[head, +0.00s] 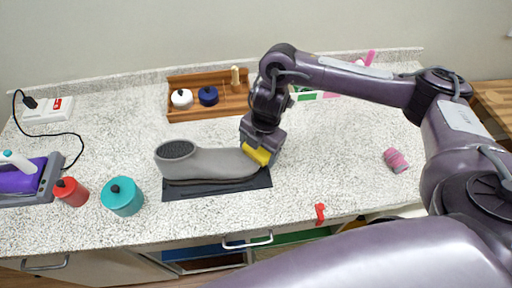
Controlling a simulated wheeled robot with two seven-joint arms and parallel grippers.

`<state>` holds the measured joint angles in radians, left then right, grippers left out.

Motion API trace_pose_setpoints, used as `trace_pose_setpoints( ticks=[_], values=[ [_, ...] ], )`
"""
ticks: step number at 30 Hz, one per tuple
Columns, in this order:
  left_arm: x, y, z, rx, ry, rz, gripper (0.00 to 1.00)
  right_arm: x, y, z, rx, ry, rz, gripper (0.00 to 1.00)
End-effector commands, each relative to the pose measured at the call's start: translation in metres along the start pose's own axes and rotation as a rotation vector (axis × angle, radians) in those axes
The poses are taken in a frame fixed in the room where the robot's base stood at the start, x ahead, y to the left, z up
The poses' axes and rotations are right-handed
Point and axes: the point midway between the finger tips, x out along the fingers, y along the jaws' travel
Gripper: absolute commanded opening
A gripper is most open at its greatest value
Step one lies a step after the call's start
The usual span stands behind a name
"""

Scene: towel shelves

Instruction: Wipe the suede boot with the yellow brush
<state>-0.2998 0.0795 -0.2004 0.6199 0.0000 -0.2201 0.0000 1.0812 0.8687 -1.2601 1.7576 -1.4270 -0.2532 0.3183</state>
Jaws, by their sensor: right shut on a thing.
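My right gripper (259,152) is over the toe end, pointing down. It is shut on the yellow brush (257,155), which is at the boot's toe end and appears to touch it. The brush's lower side is partly hidden, so firm contact cannot be told. My left gripper is not in view.
A wooden tray (222,112) with white and navy round containers stands behind the boot. Red (71,192) and teal (122,197) canisters and a purple item (25,182) are at left. A pink roll (396,160) and red clip (320,213) lie right. The counter right of the mat is mostly clear.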

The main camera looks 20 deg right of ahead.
Motion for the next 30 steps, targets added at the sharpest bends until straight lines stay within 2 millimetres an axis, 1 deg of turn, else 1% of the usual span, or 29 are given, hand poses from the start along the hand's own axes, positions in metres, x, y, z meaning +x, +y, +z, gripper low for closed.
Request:
trace_pose_setpoints(
  ticks=[7,17,23,24,26,27,30],
  values=[
    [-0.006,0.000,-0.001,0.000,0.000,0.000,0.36,0.000,0.015,-0.016,-0.003,0.002,0.000,0.53],
    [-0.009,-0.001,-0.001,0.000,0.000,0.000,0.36,0.002,0.025,-0.028,-0.003,0.004,0.002,0.52],
    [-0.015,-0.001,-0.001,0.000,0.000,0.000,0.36,0.001,0.038,-0.042,-0.006,0.008,0.004,0.53],
    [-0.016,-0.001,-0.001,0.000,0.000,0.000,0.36,0.001,0.040,-0.045,-0.006,0.008,0.004,0.49],
    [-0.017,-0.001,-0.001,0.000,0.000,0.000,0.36,0.001,0.043,-0.047,-0.005,0.008,0.004,0.49],
    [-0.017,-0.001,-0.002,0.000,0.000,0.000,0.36,0.001,0.044,-0.049,-0.005,0.009,0.004,0.45],
    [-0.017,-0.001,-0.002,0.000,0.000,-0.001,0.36,0.002,0.045,-0.051,-0.005,0.009,0.003,0.45]
  ],
)
